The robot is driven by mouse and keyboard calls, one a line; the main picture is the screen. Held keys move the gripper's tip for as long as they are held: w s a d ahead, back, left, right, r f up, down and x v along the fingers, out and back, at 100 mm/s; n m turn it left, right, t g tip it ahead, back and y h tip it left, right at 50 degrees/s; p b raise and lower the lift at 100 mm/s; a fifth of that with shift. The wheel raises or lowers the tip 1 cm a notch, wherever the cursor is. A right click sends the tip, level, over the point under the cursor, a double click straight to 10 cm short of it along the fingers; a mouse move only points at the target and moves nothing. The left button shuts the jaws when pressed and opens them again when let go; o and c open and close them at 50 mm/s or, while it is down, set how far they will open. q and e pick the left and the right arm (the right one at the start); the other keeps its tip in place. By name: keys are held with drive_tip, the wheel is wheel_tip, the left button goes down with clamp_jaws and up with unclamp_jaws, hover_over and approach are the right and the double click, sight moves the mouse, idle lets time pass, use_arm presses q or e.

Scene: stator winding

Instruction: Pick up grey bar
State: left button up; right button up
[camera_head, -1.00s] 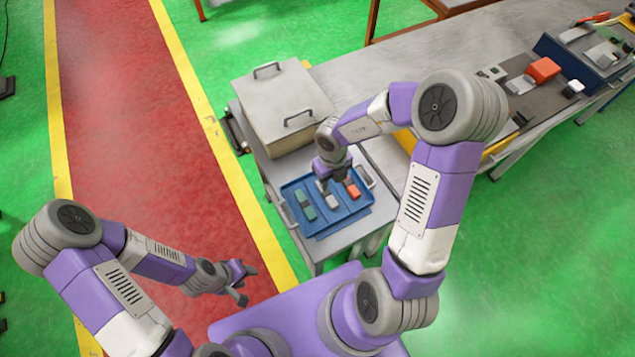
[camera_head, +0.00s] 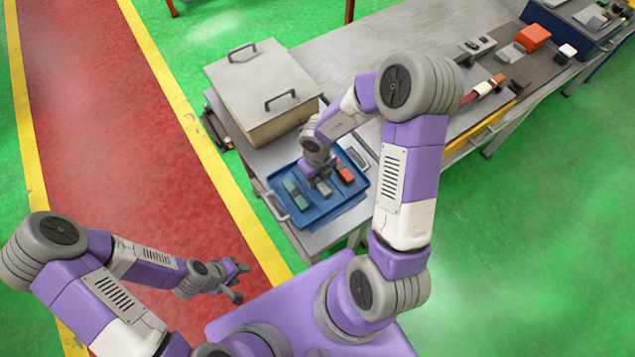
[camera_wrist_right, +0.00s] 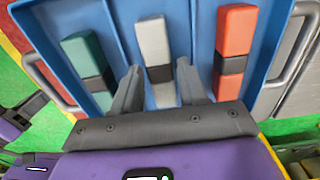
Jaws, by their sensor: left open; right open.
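The grey bar (camera_wrist_right: 153,45) lies in the middle compartment of the blue tray (camera_wrist_right: 198,20), with a black band around its middle. In the head view its end (camera_head: 324,188) shows just below my right gripper. My right gripper (camera_wrist_right: 156,75) is open, with one finger on each side of the bar near the black band; I cannot tell whether they touch it. My left gripper (camera_head: 240,269) is open and empty, over the red floor strip away from the tray.
A green bar (camera_wrist_right: 90,65) lies in the left compartment and an orange bar (camera_wrist_right: 235,40) in the right one, each with a black band. A lidded grey box (camera_head: 262,85) stands behind the tray. A bench (camera_head: 345,45) with other parts extends to the right.

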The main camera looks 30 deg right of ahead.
drive_tip(key=shift+f, duration=0.4)
drive_tip(key=shift+r, duration=0.1)
clamp_jaws()
drive_tip(key=shift+r, duration=0.1)
